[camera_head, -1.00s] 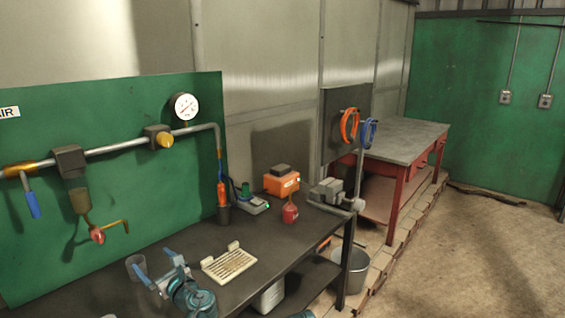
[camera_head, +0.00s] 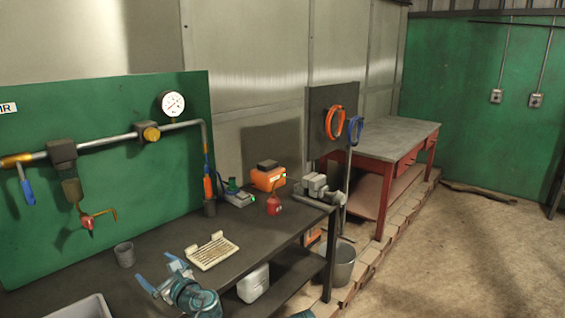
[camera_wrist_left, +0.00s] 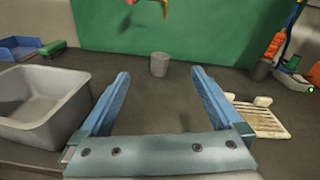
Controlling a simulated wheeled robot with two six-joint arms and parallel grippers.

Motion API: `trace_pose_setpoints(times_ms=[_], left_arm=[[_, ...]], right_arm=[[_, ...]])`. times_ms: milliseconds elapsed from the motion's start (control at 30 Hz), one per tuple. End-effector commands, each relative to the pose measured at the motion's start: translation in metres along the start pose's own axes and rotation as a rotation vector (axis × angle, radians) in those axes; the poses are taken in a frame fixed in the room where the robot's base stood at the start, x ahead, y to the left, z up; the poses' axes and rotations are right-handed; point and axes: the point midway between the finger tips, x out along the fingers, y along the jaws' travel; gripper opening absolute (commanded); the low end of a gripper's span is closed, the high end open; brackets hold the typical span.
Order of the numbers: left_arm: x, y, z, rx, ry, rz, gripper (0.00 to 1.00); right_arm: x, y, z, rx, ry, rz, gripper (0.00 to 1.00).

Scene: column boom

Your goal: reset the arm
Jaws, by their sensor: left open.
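My left gripper (camera_head: 164,277) is open and empty above the front part of the dark workbench (camera_head: 112,284). Its two blue fingers are spread wide in the left wrist view (camera_wrist_left: 160,100), with nothing between them close by. A small grey cup (camera_head: 125,254) stands on the bench beyond the fingers; it also shows in the left wrist view (camera_wrist_left: 159,64). A cream slotted tray (camera_head: 212,252) lies to the right of the gripper. My right gripper does not show in either view.
A grey bin (camera_head: 80,308) is at the left. A red oil can (camera_head: 274,204), an orange box (camera_head: 267,178) and a vise (camera_head: 318,188) stand towards the bench's far end. A white container (camera_head: 253,283) is below. Open floor (camera_head: 470,255) lies to the right.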

Motion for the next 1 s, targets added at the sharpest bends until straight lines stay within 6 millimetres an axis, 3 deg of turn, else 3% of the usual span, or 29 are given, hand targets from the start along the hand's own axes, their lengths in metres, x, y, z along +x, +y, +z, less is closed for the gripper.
trace_pose_setpoints(times_ms=[267,533,667,800,1000], left_arm=[[-0.019,0.006,-0.034,-0.275,0.132,0.082,1.00],[-0.065,0.013,-0.095,-0.682,0.344,0.285,1.00],[-0.115,0.014,-0.141,-0.942,0.492,0.498,1.00],[-0.183,0.016,-0.186,-1.167,0.623,0.804,1.00],[-0.269,0.018,-0.218,-1.303,0.697,1.185,1.00]], right_arm=[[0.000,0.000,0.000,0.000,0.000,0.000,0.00],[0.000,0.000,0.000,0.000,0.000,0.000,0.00],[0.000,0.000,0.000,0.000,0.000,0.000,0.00],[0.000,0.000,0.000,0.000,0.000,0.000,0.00],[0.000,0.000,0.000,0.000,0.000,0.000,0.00]])
